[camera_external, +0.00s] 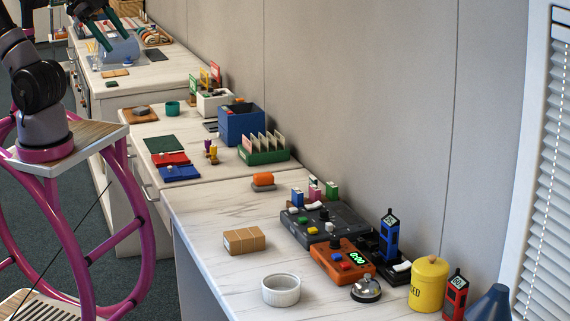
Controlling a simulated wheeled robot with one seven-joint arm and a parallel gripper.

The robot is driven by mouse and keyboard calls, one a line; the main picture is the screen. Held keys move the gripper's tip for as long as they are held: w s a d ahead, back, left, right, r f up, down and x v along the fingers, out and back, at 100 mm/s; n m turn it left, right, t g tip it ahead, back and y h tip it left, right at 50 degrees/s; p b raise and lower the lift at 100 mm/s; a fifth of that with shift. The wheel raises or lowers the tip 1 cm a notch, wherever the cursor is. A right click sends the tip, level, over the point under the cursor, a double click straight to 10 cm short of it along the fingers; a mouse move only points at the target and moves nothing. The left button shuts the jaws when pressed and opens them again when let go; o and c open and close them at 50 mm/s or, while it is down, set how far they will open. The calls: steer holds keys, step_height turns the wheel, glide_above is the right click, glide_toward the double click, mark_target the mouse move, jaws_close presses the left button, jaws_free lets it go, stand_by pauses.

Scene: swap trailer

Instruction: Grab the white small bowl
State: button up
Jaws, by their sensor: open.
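The white small bowl (281,297) is a round, ribbed dish standing upright at the front of the nearest counter. Its inside looks empty. My gripper (92,44) shows at the top left edge, dark with green fingers set apart. It is open, in front of a blue-grey bin in the picture, and far from the bowl. Part of my arm leaves the picture at the left. Nothing touches or covers the bowl.
A cardboard box (244,241) lies behind the bowl. An orange device (342,262) and a silver bell (366,290) stand to its right, a yellow canister (428,284) farther right. The counter left of the bowl is clear. A wall runs behind the counters.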

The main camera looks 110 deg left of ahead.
steer(key=w+a+f+m+g+y, duration=0.1)
steer(key=w+f+m+y, duration=0.25)
steer(key=w+f, duration=0.4)
steer(key=w+a+f+m+g+y, duration=0.15)
steer(key=w+f+m, duration=0.25)
steer(key=w, duration=0.7)
steer(key=w+f+m+g+y, duration=0.1)
steer(key=w+f+m+y, duration=0.25)
steer(key=w+f, duration=0.4)
steer(key=w+d+f+m+t, duration=0.2)
steer(key=w+d+f+m, duration=0.1)
steer(key=w+f, duration=0.25)
steer(key=w+d+f+m+t, duration=0.2)
steer(key=w+d+f+m, duration=0.1)
steer(key=w+f, duration=0.3)
steer(key=m+t+h, duration=0.2)
steer(key=m+t, duration=0.1)
steer(key=m, duration=0.4)
glide_toward(286, 278)
steer(key=shift+x, duration=4)
jaws_close()
